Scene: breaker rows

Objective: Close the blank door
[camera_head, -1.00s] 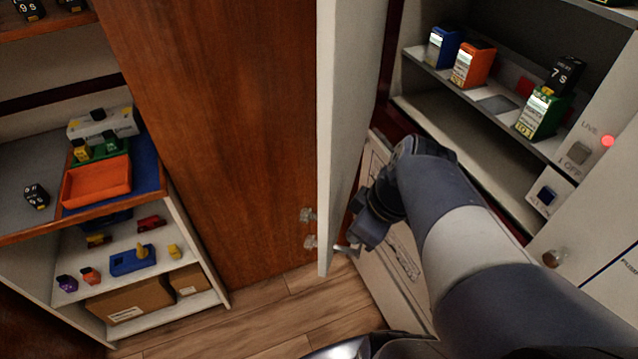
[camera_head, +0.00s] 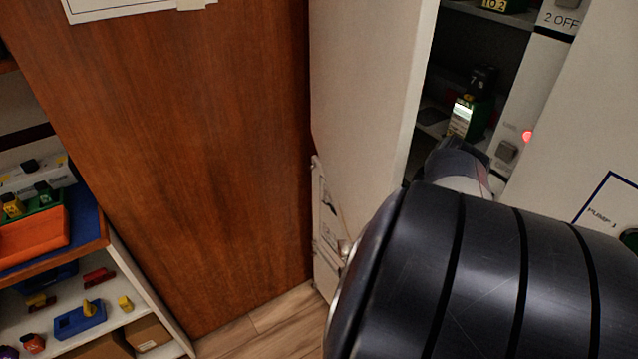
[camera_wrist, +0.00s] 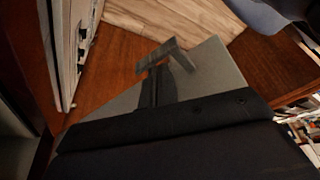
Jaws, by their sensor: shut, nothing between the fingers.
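The blank door (camera_head: 368,75) is the plain pale panel standing partly open in the head view. Its broad face is toward me, and its right edge stands apart from the cabinet front, leaving a dark gap. My gripper is hidden behind my arm in the head view. In the wrist view my gripper (camera_wrist: 160,62) is shut and empty. A grey flat panel, which looks like the door (camera_wrist: 218,68), lies right behind the fingers. I cannot tell whether they touch it.
A green breaker (camera_head: 468,117) sits inside the cabinet, beside a red light (camera_head: 527,136). A brown wooden panel (camera_head: 200,150) stands left of the door. A shelf with an orange tray (camera_head: 35,232) is at far left. Some wooden floor (camera_head: 270,318) is clear.

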